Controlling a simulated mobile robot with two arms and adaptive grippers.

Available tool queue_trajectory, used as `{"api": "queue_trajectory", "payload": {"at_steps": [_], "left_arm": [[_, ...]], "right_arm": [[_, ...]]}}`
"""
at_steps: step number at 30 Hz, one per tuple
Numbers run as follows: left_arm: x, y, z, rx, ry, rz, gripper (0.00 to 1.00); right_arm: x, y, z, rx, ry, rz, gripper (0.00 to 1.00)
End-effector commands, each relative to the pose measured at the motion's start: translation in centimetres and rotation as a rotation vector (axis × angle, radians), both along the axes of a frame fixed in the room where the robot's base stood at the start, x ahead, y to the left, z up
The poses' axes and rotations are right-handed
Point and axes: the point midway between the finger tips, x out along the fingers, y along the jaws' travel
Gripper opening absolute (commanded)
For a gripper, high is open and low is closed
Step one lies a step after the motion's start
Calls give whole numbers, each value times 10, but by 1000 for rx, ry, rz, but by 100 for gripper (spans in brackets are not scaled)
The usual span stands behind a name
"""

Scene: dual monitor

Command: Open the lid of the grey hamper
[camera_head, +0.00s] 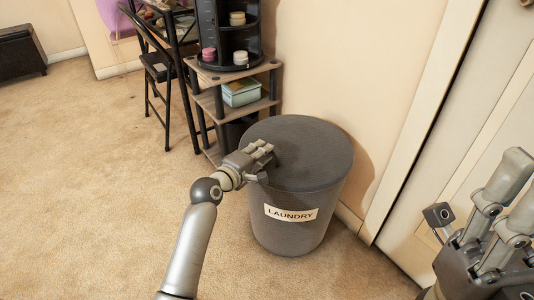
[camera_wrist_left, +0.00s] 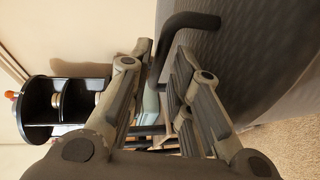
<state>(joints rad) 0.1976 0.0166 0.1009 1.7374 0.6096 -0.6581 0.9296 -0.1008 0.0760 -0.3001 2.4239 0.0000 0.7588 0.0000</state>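The grey hamper (camera_head: 295,222) is a round, upright bin with a white "LAUNDRY" label on its front. Its flat round lid (camera_head: 310,150) lies closed on top. My left gripper (camera_head: 262,163) is at the left edge of the lid, fingers pointing toward it. In the left wrist view, the fingers (camera_wrist_left: 160,72) are parted, and a dark bent handle (camera_wrist_left: 190,22) reaches from the hamper's textured surface into the gap between them. I cannot tell whether a finger touches the handle. My right gripper (camera_head: 475,195) is at the right edge, open and empty, away from the hamper.
A small shelf (camera_head: 205,100) with a black round organizer (camera_head: 228,60) and a pale green box (camera_head: 240,92) stands behind the hamper to the left. A black folding chair (camera_head: 160,70) is further left. Wall and white door trim (camera_head: 430,110) are close on the right. Carpet at left is clear.

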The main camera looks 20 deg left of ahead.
Motion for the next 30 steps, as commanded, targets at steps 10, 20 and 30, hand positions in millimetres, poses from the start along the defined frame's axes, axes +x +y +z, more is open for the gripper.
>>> {"api": "queue_trajectory", "payload": {"at_steps": [10,20,30], "left_arm": [[31,-8,-6,1,0,0,19],[31,-8,-6,1,1,0,14],[31,-8,-6,1,1,0,0]], "right_arm": [[-1,1,7,-5,-50,-3,40],[-1,2,8,-5,-52,-2,40],[-1,2,8,-5,-52,-2,40]]}}
